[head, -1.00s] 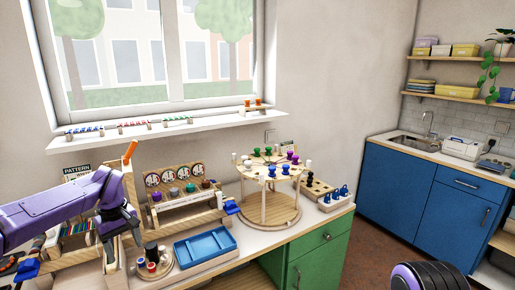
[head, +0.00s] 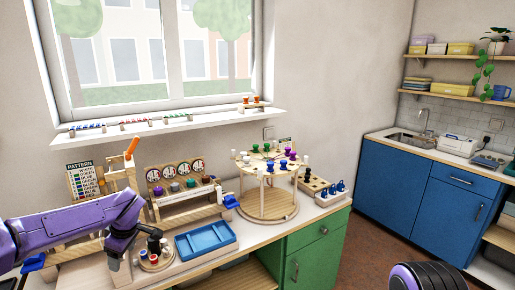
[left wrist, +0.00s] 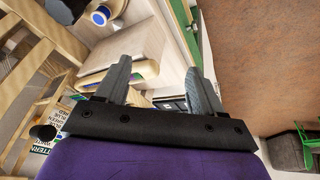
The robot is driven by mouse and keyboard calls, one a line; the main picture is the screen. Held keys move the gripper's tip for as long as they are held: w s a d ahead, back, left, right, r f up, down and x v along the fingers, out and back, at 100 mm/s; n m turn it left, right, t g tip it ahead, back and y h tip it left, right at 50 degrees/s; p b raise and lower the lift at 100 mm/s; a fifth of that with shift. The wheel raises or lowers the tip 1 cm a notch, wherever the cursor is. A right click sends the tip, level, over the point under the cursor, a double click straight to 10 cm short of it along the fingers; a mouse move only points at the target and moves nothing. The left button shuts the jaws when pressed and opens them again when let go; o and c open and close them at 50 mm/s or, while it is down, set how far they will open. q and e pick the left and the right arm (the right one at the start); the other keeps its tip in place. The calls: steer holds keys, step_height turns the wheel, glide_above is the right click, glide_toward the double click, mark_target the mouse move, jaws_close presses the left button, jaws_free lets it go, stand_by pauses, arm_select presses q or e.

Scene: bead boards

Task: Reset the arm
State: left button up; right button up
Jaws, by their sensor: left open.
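My left arm (head: 70,222) is purple and reaches in from the left over the workbench. My left gripper points down in front of the wooden bead stands, near the round wooden tray with spools (head: 155,262). In the left wrist view my left gripper (left wrist: 157,68) has its two grey fingers spread apart, with nothing held between them. Wood, white surfaces and part of the floor show beyond the fingers. A purple and black part of my own body shows at the bottom right of the head view. My right gripper is not visible.
A pattern card (head: 82,180), a wooden rack with dials (head: 185,207), a blue tray (head: 206,241) and a round two-level wooden stand (head: 268,208) crowd the bench. A windowsill shelf (head: 180,126) runs behind. The floor (head: 365,245) to the right is clear.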

arm_select(q)
steer(key=s+d+f+m+t+b, duration=0.1)
steer(key=s+d+f+t, duration=0.1)
steer(key=s+d+f, duration=0.45)
steer(key=s+d+f+m+t+y+b, duration=0.15)
steer(key=s+f, duration=0.25)
steer(key=f, duration=0.6)
steer(key=s+d+f+m+t, duration=0.25)
steer(key=s+f, duration=0.25)
steer(key=f, duration=0.3)
steer(key=s+a+f+m+g+h+b, duration=0.1)
steer(key=s+f+m+g, duration=0.1)
steer(key=s, duration=1)
steer(key=s+a+f+m+g+h+b, duration=0.1)
steer(key=s+f, duration=0.4)
steer(key=s, duration=0.6)
steer(key=shift+s+f+m+g, duration=0.35)
steer(key=shift+m+g, duration=0.25)
steer(key=shift+m, duration=0.5)
